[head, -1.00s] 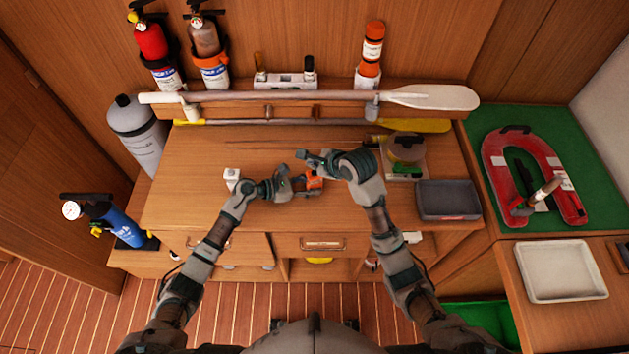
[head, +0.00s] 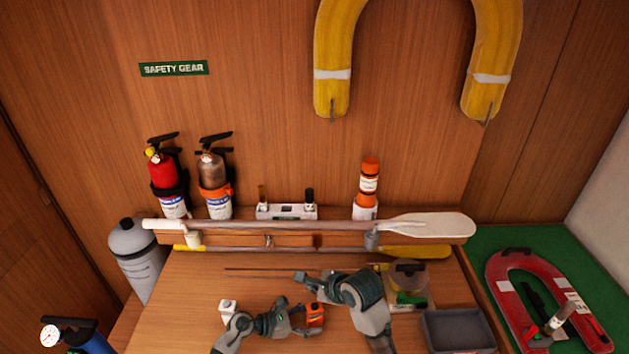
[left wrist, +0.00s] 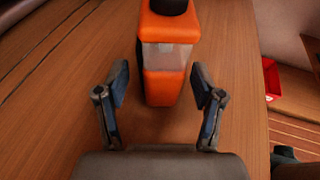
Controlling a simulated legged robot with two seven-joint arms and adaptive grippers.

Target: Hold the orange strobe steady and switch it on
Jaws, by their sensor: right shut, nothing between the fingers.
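The orange strobe (head: 315,314) is on the wooden bench, in front of my left gripper. In the left wrist view the strobe (left wrist: 166,85) has an orange body, a pale clear band and a black top part. My left gripper (head: 298,318) is open; in the left wrist view its fingers (left wrist: 160,88) stand either side of the strobe's near end, with a gap on both sides. My right gripper (head: 304,281) is shut and empty, behind the strobe and apart from it. The switch cannot be made out.
A small white item (head: 228,310) stands left of my left gripper. A grey tray (head: 458,333) and a clear round container (head: 408,280) are at the right. A white paddle (head: 428,224) lies along the shelf front. The bench's left part is clear.

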